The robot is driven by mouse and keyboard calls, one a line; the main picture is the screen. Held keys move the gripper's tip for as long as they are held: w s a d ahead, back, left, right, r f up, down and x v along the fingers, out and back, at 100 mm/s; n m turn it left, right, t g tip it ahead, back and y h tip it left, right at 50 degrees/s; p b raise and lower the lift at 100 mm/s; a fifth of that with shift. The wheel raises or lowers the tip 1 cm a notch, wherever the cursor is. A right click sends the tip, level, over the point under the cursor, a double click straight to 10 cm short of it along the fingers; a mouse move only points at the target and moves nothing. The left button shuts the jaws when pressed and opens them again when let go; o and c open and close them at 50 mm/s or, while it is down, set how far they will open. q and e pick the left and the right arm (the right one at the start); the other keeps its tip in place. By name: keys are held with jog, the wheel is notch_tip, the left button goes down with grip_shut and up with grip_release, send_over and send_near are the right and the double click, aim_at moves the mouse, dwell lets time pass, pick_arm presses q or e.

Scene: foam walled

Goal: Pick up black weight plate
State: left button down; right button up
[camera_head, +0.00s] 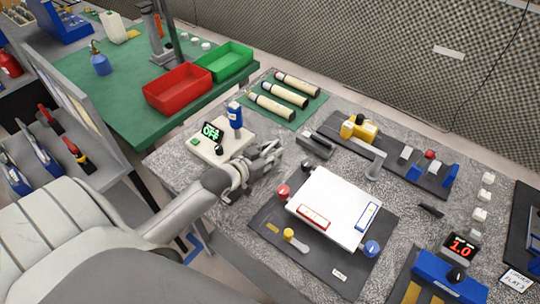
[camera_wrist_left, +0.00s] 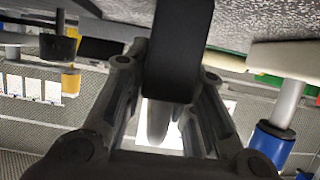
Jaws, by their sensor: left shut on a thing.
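My left gripper (camera_head: 272,154) reaches over the grey speckled table, just right of the white box with the "OFF" display. In the left wrist view, its two fingers (camera_wrist_left: 165,105) are shut on a black weight plate (camera_wrist_left: 181,45), which stands between them as a thick dark slab running up out of the frame. The wrist view is tilted and close, so I cannot tell whether the plate still touches the table. In the head view the gripper hides most or all of the plate. My right gripper is not in view.
The white box (camera_head: 205,150) with a blue cylinder (camera_head: 234,115) stands close left of the gripper. A white panel (camera_head: 335,205) on a dark mat is to the right. A grey block (camera_head: 314,147) lies near the fingertips. Red (camera_head: 178,92) and green (camera_head: 225,64) bins stand behind.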

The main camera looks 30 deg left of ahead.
pick_arm(q)
jog(key=shift+w+r, duration=0.1)
jog(key=shift+r, duration=0.45)
jog(key=s+d+r, duration=0.2)
jog(key=s+r, duration=0.9)
jog(key=s, duration=0.3)
jog(key=shift+r+b, duration=0.4)
jog(key=shift+w+d, duration=0.1)
jog(key=shift+w, duration=0.05)
